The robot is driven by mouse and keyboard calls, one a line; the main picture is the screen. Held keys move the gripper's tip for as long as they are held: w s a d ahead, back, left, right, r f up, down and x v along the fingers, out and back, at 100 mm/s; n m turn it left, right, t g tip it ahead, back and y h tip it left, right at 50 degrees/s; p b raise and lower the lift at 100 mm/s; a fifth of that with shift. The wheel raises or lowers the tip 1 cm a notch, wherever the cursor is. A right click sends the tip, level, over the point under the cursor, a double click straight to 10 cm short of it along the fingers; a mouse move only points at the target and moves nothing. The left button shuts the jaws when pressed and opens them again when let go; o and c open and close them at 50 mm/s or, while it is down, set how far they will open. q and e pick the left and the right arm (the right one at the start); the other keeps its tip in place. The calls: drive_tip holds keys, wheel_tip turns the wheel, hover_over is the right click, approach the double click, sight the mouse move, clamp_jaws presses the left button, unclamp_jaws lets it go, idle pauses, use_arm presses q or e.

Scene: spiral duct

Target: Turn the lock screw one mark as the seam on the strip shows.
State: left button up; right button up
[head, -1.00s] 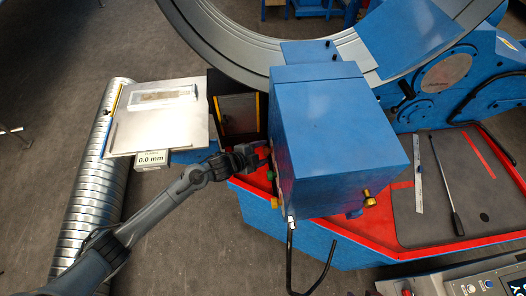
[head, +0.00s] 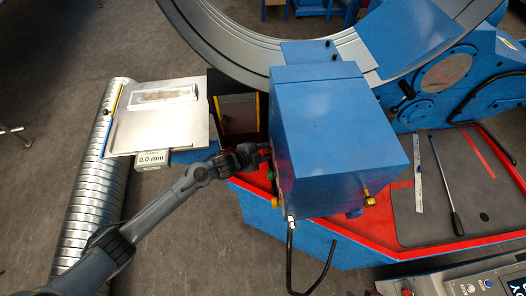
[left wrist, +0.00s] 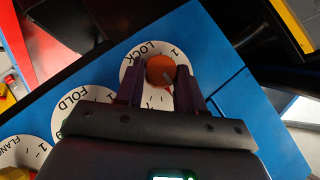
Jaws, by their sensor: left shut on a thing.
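My left gripper (left wrist: 162,90) is shut on the orange lock screw (left wrist: 160,70), with one finger on each side of it. The screw sits on a white round dial (left wrist: 133,72) marked LOCK on the blue machine face. A grey pointer shows on the screw; its exact mark is hard to read. In the head view my left gripper (head: 262,150) reaches the left side of the blue box, which hides the screw. The strip (head: 163,97) lies on a pale metal plate at left; its seam is too small to read. My right gripper is not in view.
White FOLD (left wrist: 78,108) and FLANGE (left wrist: 22,155) dials sit beside the LOCK dial. The blue box (head: 343,120) stands close to my left gripper. A display (head: 152,159) under the plate reads 0.0 mm. A ruler (head: 418,187) and a rod lie on the grey mat.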

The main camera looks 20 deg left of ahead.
use_arm(q)
drive_tip(key=g+p, duration=0.1)
drive_tip(key=n+g+h+p, duration=0.1)
drive_tip(key=n+g+p, duration=0.1)
drive_tip(key=shift+w+a+r+g+p, duration=0.15)
drive_tip(key=shift+w+g+p, duration=0.1)
drive_tip(key=shift+g+p, duration=0.15)
drive_tip(key=o, duration=1)
drive_tip(key=v, duration=1.1)
drive_tip(key=shift+b, duration=0.3)
